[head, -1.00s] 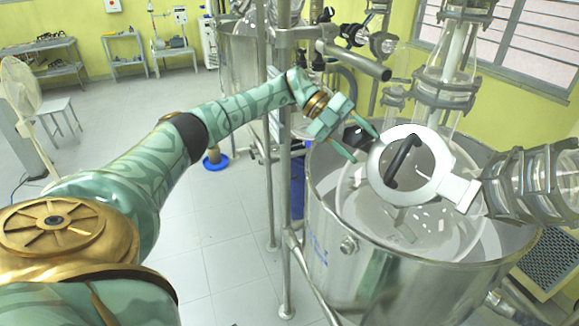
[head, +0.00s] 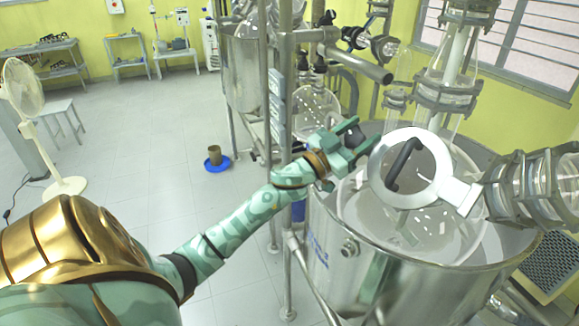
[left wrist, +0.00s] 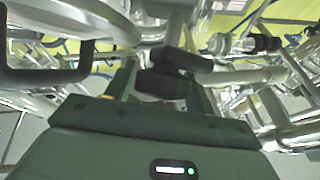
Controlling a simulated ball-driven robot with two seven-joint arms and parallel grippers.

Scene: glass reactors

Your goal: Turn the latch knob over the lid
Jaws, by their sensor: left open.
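The lid (head: 445,166) is a white ring around a clear window, lying on top of the glass vessel, with a black curved handle (head: 403,163) across its left part. The handle also shows at the left in the left wrist view (left wrist: 45,76). The black latch knob (head: 355,137) is at the lid's left edge, partly hidden by my fingers. It shows in the left wrist view (left wrist: 165,82) between the two fingers. My left gripper (head: 362,133) is open, with its fingers on either side of the knob. Contact cannot be told. My right gripper is out of view.
A large steel tub (head: 330,250) surrounds the glass vessel below the lid. A ribbed glass pipe joint (head: 530,185) stands right of the lid. Steel frame posts (head: 283,150) rise close by my left forearm. Open floor lies to the left.

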